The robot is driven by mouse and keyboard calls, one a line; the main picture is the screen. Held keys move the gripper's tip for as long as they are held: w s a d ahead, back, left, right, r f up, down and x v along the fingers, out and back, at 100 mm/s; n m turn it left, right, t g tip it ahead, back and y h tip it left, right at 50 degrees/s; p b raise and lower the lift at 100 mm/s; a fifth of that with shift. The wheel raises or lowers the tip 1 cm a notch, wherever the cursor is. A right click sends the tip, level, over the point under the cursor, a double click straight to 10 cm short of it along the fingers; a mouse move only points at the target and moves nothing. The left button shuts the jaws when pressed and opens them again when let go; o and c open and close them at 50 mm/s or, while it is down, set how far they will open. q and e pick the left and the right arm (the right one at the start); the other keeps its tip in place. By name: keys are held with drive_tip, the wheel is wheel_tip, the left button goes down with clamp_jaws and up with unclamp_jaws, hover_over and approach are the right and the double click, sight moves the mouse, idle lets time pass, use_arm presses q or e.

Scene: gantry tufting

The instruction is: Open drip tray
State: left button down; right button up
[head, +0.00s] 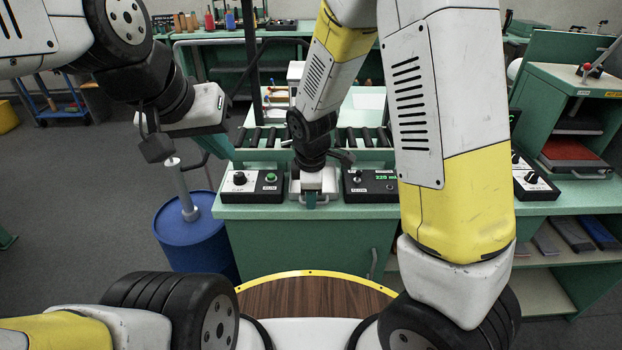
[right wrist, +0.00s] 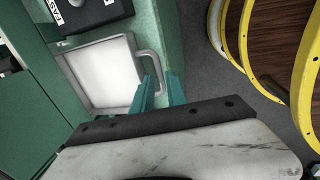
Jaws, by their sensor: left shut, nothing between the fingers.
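The drip tray (head: 297,190) is a shallow light-grey tray set in the front edge of the green bench, between two control boxes. In the right wrist view the tray (right wrist: 100,75) has a pale floor and a grey bar handle (right wrist: 149,58) on its front side. My right gripper (head: 311,200) is over the tray's front. In the right wrist view its teal fingers (right wrist: 160,82) stand on either side of the handle's near end; whether they press on it cannot be told. My left gripper (head: 157,148) is shut and empty, raised above the blue drum at the left.
The left control box (head: 252,187) and the right control box (head: 371,186) flank the tray closely. A blue drum (head: 190,238) with a grey pipe stands left of the bench. Rollers (head: 262,138) lie behind. A green press stand (head: 570,110) is at right.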

wheel_tip(320, 180, up, 8)
drive_tip(key=s, duration=0.1)
drive_tip(key=shift+s+f, duration=0.15)
drive_tip(key=shift+s, duration=0.1)
idle(0.4)
drive_tip(key=s+d+r+m+t+y, duration=0.2)
drive_tip(key=s+d+r+m+t, duration=0.2)
drive_tip(key=s+d+r+m, duration=0.9)
wheel_tip(320, 180, up, 4)
drive_tip(key=d+m, duration=0.1)
drive_tip(key=m, duration=0.3)
drive_tip(key=shift+s+f, duration=0.15)
drive_tip(key=shift+s, duration=0.2)
idle(0.9)
